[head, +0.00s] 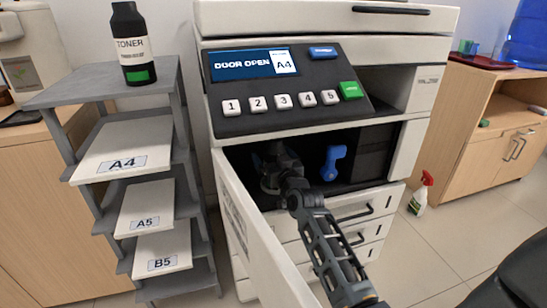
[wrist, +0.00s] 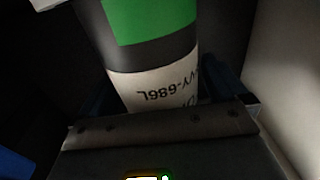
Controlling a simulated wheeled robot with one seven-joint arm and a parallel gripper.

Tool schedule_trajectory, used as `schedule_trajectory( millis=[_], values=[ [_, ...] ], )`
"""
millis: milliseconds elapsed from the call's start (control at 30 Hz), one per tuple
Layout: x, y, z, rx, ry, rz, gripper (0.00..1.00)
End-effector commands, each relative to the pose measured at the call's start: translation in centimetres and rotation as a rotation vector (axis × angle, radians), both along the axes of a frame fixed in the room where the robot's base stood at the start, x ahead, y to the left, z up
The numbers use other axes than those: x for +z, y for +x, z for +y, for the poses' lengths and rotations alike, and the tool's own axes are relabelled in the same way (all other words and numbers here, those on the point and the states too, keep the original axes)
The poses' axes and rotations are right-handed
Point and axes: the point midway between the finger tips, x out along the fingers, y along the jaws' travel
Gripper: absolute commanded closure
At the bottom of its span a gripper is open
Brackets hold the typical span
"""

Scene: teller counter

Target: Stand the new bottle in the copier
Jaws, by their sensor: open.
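A black toner bottle (head: 132,45) with a white TONER label and green patch stands upright on top of the grey shelf rack. The copier (head: 225,130) has its front door (head: 245,215) swung open, and its screen reads DOOR OPEN. My gripper (head: 274,168) is inside the dark bay. In the wrist view, a second bottle (wrist: 150,60) with a green band and white label is between the open fingers of my gripper (wrist: 165,95). Its printing appears upside down, and its ends are out of view. In the head view I cannot make that bottle out.
A blue lever (head: 334,162) is in the bay, right of my gripper. The grey rack (head: 70,92) holds paper stacks marked A4, A5 and B5. Copier drawers (head: 370,208) lie below the bay. A spray bottle (head: 421,194) stands on the floor at right.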

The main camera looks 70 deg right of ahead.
Motion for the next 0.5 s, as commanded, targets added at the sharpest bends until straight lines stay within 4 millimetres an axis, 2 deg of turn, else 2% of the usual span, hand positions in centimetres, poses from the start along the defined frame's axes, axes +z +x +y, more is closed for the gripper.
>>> schedule_trajectory(
  millis=[33,167,300,367,500],
  values=[
    [-1.8,-0.1,0.1,0.001,0.018,0.023,0.01],
    [-1.4,-0.1,0.1,0.001,0.018,0.023,0.01],
    [-0.1,-0.1,0.1,0.001,0.018,0.023,0.01],
    [-0.6,-0.8,1.0,0.002,0.022,0.025,0.01],
    [-0.3,-2.9,3.1,0.002,0.017,0.020,0.01]
  ],
)
